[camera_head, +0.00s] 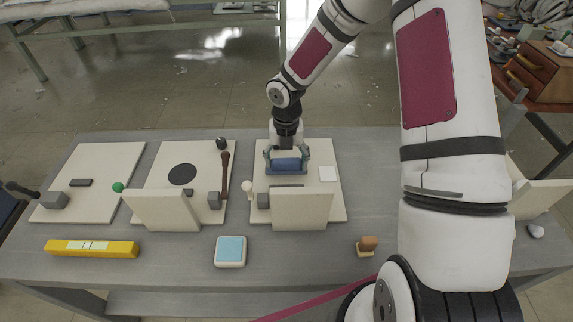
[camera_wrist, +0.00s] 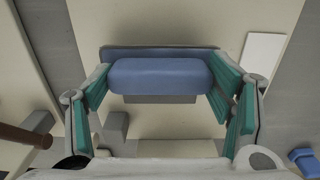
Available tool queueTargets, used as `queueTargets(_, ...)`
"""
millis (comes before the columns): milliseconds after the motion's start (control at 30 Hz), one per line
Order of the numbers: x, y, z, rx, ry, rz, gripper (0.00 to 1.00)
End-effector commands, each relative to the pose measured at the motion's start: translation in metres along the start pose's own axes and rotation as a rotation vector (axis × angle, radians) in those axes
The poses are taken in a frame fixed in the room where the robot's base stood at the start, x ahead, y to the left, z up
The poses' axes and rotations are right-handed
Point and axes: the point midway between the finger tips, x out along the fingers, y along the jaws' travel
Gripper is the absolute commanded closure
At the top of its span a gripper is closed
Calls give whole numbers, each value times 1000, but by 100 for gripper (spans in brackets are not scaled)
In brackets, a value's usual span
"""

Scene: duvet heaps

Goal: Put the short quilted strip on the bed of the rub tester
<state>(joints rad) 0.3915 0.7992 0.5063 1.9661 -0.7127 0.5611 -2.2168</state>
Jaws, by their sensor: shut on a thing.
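My gripper (camera_head: 287,160) is over the third board (camera_head: 327,205), shut on a blue padded strip (camera_head: 286,165). In the wrist view my gripper (camera_wrist: 160,88) has its green-lined fingers at both short ends of the strip (camera_wrist: 160,77), which lies level across them. A darker blue-grey slab (camera_wrist: 150,51) shows just beyond the strip; I cannot tell whether it belongs to the strip. Below is a grey block (camera_wrist: 160,99), partly hidden by the strip. Which board is the rub tester is not clear, nor whether the strip touches anything below.
An upright cream panel (camera_head: 300,210) stands at the third board's front; a white square (camera_head: 327,174) lies to its right. The middle board has a black disc (camera_head: 182,174) and a brown handle (camera_head: 225,175). A yellow bar (camera_head: 92,248) and blue-topped pad (camera_head: 230,251) lie in front.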

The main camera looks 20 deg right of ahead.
Motion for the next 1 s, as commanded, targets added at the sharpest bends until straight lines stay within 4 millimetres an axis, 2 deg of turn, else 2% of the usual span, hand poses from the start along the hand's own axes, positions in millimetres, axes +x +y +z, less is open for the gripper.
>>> queueTargets(133,18,1,0,-2,0,0,53)
queueTargets(500,23,0,0,-1,0,0,53)
queueTargets(533,24,0,0,-1,0,0,23)
queueTargets(600,23,0,0,-1,0,0,8)
queueTargets(1000,20,0,0,-1,-1,1,6)
